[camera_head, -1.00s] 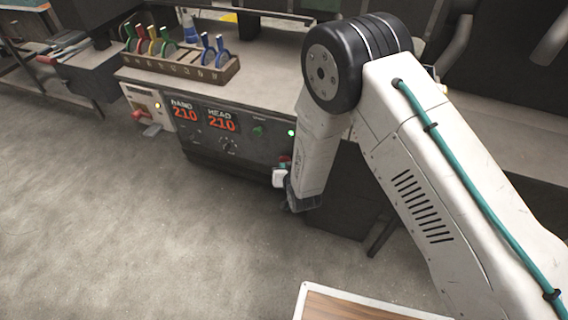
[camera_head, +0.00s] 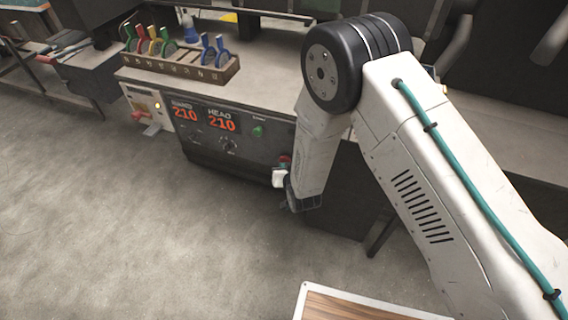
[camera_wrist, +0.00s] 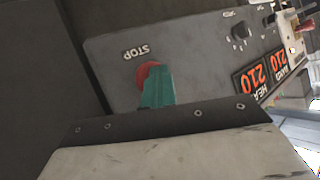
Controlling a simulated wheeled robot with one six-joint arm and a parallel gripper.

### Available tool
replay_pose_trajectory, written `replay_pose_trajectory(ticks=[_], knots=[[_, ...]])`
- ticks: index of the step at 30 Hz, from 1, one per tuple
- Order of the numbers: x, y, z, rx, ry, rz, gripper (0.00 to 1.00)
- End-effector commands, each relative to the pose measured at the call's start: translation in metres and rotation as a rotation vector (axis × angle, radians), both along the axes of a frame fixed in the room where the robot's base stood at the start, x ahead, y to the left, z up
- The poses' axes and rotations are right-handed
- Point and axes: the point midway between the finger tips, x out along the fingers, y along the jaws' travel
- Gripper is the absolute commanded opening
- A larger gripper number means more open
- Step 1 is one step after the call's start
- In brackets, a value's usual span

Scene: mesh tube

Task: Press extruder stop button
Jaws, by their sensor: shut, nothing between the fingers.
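The red stop button (camera_wrist: 149,74) sits under the "STOP" label (camera_wrist: 140,52) on the grey extruder panel (camera_wrist: 193,58) in the wrist view. My gripper (camera_wrist: 157,84) shows there as teal fingers, shut and empty. The fingertips overlap the button and hide part of it. They look to be against it, but the contact itself is hidden. In the head view a bit of the red button (camera_head: 284,159) shows beside my wrist at the panel's right end. My arm hides the fingers there.
The panel carries displays reading 210 (camera_head: 222,122) and a green button (camera_head: 258,131). A white box with a red switch (camera_head: 139,114) is at its left. A wooden rack of coloured tools (camera_head: 180,66) stands on the bench above. The floor in front is clear.

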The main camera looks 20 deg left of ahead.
Motion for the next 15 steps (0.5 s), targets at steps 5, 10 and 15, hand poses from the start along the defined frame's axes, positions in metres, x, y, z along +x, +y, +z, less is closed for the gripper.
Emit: replay_pose_trajectory(ticks=[5, 10, 15], knots=[[-0.011, 0.001, 0.0, 0.001, 0.0, 0.001, 0.0], [-0.017, 0.001, 0.0, 0.0, -0.001, 0.0, 0.0], [-0.017, 0.001, 0.0, 0.0, -0.001, 0.0, 0.0]])
